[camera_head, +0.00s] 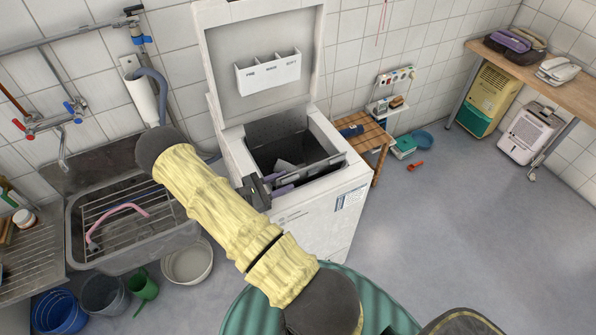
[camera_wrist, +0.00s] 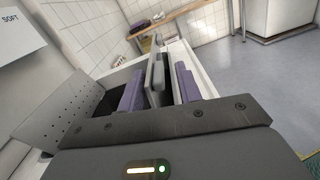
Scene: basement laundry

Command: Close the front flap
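The top-loading washing machine (camera_head: 338,212) stands with its lid (camera_head: 262,50) raised and its drum opening exposed. The front flap (camera_head: 318,172) is a narrow grey metal plate standing up along the front side of the opening. In the wrist view the flap (camera_wrist: 156,76) rises between my two purple fingers. My gripper (camera_head: 284,184) is at the left end of the flap, low over the front rim. Its fingers (camera_wrist: 160,88) are apart, one on each side of the plate, with a visible gap on the right. I cannot tell whether the left finger touches it.
A perforated metal panel (camera_wrist: 65,112) lies left of my fingers in the wrist view. A sink (camera_head: 125,215) stands left, a wooden stool (camera_head: 366,138) right. The floor at right is mostly clear.

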